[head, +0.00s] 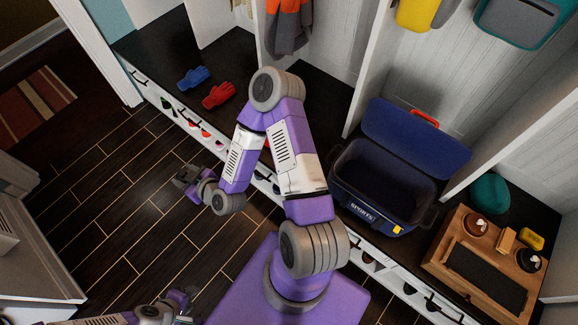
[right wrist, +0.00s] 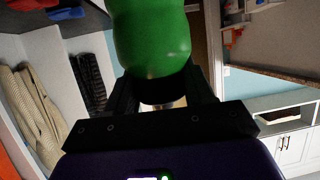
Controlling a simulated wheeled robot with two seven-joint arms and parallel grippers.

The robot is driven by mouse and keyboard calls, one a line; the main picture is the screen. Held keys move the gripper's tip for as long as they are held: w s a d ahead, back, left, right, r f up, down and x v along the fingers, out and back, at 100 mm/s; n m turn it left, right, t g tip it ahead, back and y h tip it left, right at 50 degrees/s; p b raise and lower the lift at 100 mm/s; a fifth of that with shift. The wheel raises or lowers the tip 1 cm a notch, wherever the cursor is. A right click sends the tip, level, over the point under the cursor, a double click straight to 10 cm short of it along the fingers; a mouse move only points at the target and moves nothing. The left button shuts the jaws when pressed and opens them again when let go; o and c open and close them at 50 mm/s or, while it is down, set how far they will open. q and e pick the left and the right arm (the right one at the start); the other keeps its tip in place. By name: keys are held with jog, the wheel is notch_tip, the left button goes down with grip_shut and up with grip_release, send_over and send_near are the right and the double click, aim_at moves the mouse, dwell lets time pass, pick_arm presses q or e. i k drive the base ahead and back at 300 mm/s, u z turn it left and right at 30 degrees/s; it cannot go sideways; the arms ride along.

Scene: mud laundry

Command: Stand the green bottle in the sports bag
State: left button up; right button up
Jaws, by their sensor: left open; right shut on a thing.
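The sports bag (head: 352,197) is a dark blue box-shaped bag with "SPORTS" on its front. It stands on the dark bench right of centre in the head view, its lid (head: 415,138) raised and its inside looking empty. My right gripper (head: 185,178) is over the dark floor, left of the bag and well away from it. In the right wrist view, the green bottle (right wrist: 150,38) is between the fingers of this gripper (right wrist: 162,92), which is shut on it. I cannot make the bottle out in the head view. My left gripper (head: 187,303) is open at the lower edge.
Blue gloves (head: 193,78) and red gloves (head: 218,95) lie on the bench at the left. A wooden tray (head: 447,262) with brushes and tins is right of the bag, near a teal round object (head: 489,194). White dividers flank the bag.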

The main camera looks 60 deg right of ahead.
aim_at(347, 178)
jog(key=k, duration=0.35)
jog(key=z, duration=2.1)
jog(key=i, duration=0.5)
jog(key=u, duration=0.05)
